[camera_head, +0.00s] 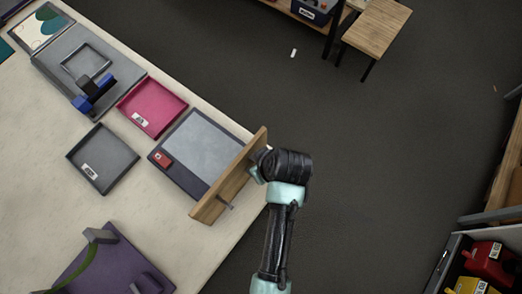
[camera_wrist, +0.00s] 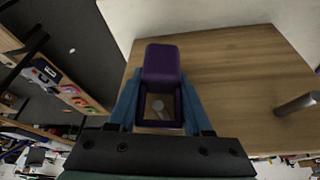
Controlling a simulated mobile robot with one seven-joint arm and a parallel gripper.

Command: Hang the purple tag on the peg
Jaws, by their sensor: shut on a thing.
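My gripper (camera_wrist: 160,90) is shut on the purple tag (camera_wrist: 162,62), with one blue finger on each side of it. The tag has a solid block at its far end and a square opening nearer the wrist. A round grey peg (camera_wrist: 158,105) on the wooden board (camera_wrist: 225,75) shows through that opening; I cannot tell whether it passes into the opening or is only behind it. In the head view my gripper (camera_head: 258,170) is close against the wooden board (camera_head: 242,165), and the tag is hidden there.
A second peg (camera_wrist: 297,103) sticks out of the board to the right in the wrist view; one peg (camera_head: 225,203) also shows in the head view. Behind the board lie a grey panel (camera_head: 205,148), a pink tray (camera_head: 178,101) and a grey tray (camera_head: 76,158) on the table.

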